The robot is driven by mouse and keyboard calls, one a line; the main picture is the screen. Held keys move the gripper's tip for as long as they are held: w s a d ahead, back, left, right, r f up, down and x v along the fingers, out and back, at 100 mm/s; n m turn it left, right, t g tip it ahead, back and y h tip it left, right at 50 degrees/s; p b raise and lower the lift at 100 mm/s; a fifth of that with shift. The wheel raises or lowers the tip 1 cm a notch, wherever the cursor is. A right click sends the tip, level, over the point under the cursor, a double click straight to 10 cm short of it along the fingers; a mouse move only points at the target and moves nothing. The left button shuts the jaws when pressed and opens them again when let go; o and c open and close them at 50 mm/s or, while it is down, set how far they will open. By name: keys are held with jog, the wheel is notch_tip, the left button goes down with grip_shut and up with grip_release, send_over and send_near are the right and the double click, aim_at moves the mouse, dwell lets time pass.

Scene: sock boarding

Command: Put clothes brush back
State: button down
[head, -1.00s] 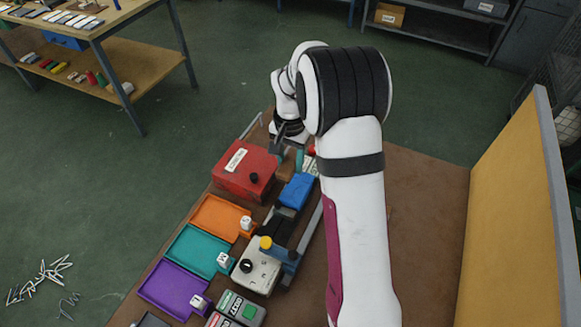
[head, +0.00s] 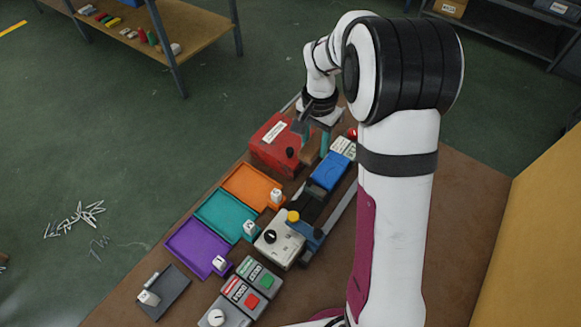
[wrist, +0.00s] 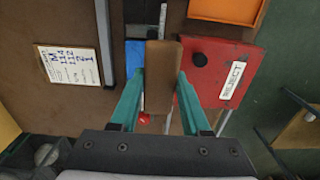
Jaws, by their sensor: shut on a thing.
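My gripper (wrist: 160,82) has two teal fingers, shut on the clothes brush (wrist: 163,62), a brown wooden block standing up between them in the wrist view. In the head view the brush (head: 311,152) hangs below my gripper (head: 312,138), between the red box and the blue block. It appears to be above the bench, but I cannot tell whether its lower end touches anything. No bristles show. I cannot make out a holder for the brush.
The red REJECT box (wrist: 212,82) is close on one side, the blue block (head: 330,171) on the other. Orange (head: 252,187), teal (head: 222,217) and purple (head: 192,246) trays line the bench edge. A written card (wrist: 69,68) lies on bare brown bench.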

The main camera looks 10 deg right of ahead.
jog(key=s+a+f, duration=0.1)
jog(key=s+a, duration=0.2)
jog(key=a, duration=0.4)
send_over(251, 187)
notch_tip(251, 187, down, 6)
jog(key=shift+d+f, duration=0.1)
jog(key=shift+f, duration=1.95)
jog(key=shift+c, duration=1.9)
grip_release()
jog(key=shift+f, duration=0.1)
